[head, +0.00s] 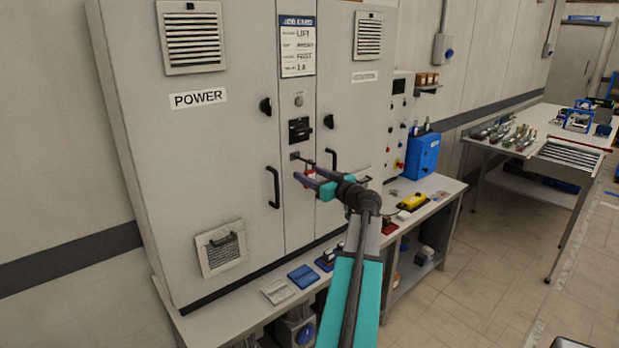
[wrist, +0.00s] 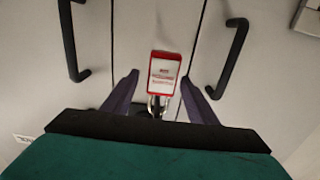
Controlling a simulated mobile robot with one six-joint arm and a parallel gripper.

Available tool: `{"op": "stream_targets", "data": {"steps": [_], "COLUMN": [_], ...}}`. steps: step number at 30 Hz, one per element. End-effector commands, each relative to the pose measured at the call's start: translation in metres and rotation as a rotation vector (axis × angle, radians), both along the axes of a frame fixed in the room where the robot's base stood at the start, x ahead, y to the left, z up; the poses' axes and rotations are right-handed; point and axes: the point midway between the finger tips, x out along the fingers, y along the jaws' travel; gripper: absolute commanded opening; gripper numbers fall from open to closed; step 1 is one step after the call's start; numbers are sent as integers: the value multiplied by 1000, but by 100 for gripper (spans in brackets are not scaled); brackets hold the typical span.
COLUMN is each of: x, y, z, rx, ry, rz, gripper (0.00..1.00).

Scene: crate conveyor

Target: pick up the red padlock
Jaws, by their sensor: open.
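The red padlock (wrist: 166,71) hangs at the front of the grey cabinet, with a white label on its face and a metal shackle (wrist: 154,105) at its lower side in the wrist view. In the head view only a small red part of the padlock (head: 309,172) shows between my fingers. My gripper (head: 302,169) is open in front of the cabinet's middle panel. In the wrist view my two fingers (wrist: 160,80) stand on either side of the padlock, with a visible gap on each side. What the shackle passes through is hard to make out.
Two black door handles (head: 274,187) and (head: 331,140) flank the middle panel. A blue box (head: 424,154) stands right of the cabinet. Open floor lies to the right.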

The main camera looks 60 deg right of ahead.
Motion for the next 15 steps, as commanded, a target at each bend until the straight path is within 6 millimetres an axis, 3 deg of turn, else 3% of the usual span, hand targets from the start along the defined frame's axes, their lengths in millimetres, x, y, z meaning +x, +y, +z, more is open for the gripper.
{"op": "stream_targets", "data": {"steps": [9, 15], "x": [32, 40], "y": [-10, -11], "z": [3, 1], "rx": [0, -1], "ry": [0, -1], "rz": [1, 0], "gripper": [53, 53]}}
